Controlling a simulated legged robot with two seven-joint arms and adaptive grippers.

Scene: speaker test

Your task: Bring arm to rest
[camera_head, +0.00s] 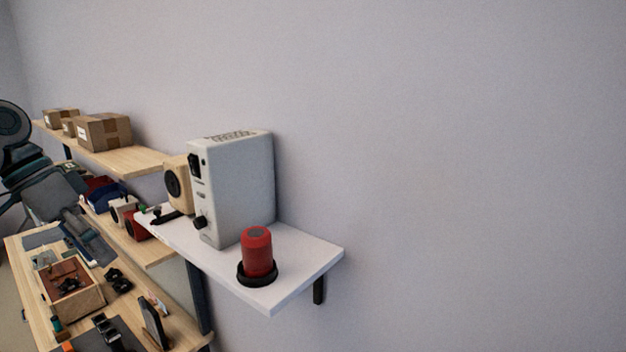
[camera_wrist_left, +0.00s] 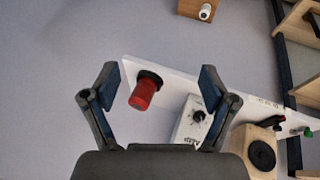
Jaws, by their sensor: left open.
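My left arm comes in at the left edge of the head view, over the workbench. My left gripper (camera_head: 90,240) is at its end, small and partly lost against dark clutter. In the left wrist view the left gripper (camera_wrist_left: 160,85) shows two fingers spread wide with nothing between them held. Beyond the fingers are a red cylinder (camera_wrist_left: 143,94) on a black ring and a white box (camera_wrist_left: 190,122) with a black knob. In the head view the red cylinder (camera_head: 257,252) stands upright on the white shelf (camera_head: 312,256), beside the tall white box (camera_head: 240,188). My right gripper is not seen.
A beige speaker (camera_head: 178,184) stands behind the white box. Cardboard boxes (camera_head: 104,132) sit on an upper wooden shelf (camera_head: 146,162). The workbench (camera_head: 184,328) holds a wooden box (camera_head: 82,304) and several small parts. The wall to the right is bare.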

